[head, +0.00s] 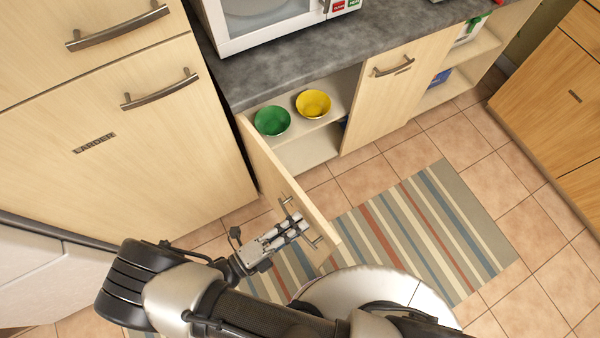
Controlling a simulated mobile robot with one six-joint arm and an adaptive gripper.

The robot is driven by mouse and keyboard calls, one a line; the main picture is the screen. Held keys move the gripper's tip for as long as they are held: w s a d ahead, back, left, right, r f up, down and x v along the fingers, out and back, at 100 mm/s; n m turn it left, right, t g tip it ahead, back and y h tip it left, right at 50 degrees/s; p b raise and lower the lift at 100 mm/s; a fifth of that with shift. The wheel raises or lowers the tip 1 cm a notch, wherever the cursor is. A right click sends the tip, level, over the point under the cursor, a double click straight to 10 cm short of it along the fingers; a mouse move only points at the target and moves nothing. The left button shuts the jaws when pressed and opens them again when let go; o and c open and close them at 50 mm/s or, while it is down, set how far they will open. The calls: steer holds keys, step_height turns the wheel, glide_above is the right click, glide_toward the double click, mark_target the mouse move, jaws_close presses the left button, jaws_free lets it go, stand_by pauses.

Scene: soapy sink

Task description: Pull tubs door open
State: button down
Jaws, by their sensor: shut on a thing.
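The light-wood cabinet door (268,166) stands swung well out from the counter, its free edge toward me over the floor. Its metal bar handle (316,243) is on the outer face near that free edge. My gripper (297,224) is shut on the handle, its fingers covering the middle of the bar. The opened compartment shows a shelf (292,130) with a green bowl (272,121) and a yellow bowl (313,104). I cannot read any label on this door.
A closed cabinet door (390,95) is right of the opening. The larder cupboard (110,140) stands at left. A microwave (265,22) sits on the dark countertop (300,72). A striped rug (430,220) lies on the tiled floor, which is clear at right.

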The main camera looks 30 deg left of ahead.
steer(key=shift+s+a, duration=0.2)
steer(key=shift+s, duration=0.05)
steer(key=c, duration=1.6)
jaws_free()
steer(key=v, duration=1.2)
steer(key=shift+w+r, duration=0.1)
